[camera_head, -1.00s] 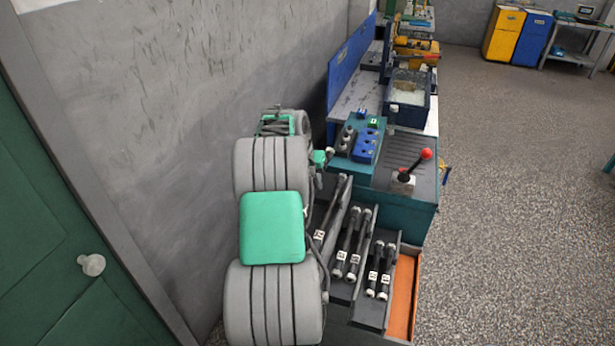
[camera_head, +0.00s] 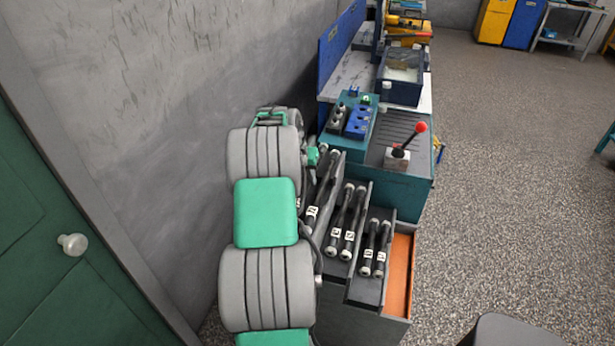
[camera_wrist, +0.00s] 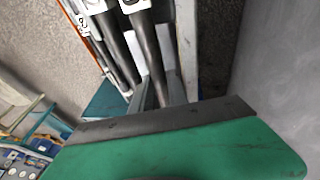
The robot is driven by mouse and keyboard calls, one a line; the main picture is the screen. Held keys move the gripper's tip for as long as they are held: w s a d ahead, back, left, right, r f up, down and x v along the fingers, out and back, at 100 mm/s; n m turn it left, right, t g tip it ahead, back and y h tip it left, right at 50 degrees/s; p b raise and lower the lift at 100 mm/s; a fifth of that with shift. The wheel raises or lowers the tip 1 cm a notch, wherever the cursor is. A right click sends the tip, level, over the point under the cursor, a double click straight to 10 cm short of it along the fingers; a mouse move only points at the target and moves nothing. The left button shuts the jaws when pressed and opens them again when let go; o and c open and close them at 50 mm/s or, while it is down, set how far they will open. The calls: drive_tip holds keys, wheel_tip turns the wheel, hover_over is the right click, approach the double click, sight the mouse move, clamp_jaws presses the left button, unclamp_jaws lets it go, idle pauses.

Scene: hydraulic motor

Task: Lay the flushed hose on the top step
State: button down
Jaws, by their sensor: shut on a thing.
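The stepped dark rack (camera_head: 368,289) carries tagged black hoses. One hose (camera_head: 324,183) lies along the highest, left step, beside my gripper (camera_head: 318,154); I take it as the flushed one. My gripper is shut on a hose, but my arm hides most of the jaws in the head view. I cannot tell whether the held hose touches the step.
Two hoses (camera_head: 343,222) lie on the middle step and two (camera_head: 375,248) on the lowest. An orange-lined bay (camera_head: 400,274) is at the right. Behind is a teal bench (camera_head: 400,188) with a red-knobbed lever (camera_head: 421,127). A wall is close at left; open floor lies right.

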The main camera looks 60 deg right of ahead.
drive_tip(key=shift+a+r, duration=0.1)
drive_tip(key=shift+a, duration=0.15)
idle(0.3)
drive_tip(key=shift+f+b, duration=0.55)
drive_tip(key=shift+f, duration=0.05)
idle(0.6)
drive_tip(key=c, duration=1.2)
unclamp_jaws()
drive_tip(key=shift+s, duration=0.1)
drive_tip(key=shift+a, duration=0.1)
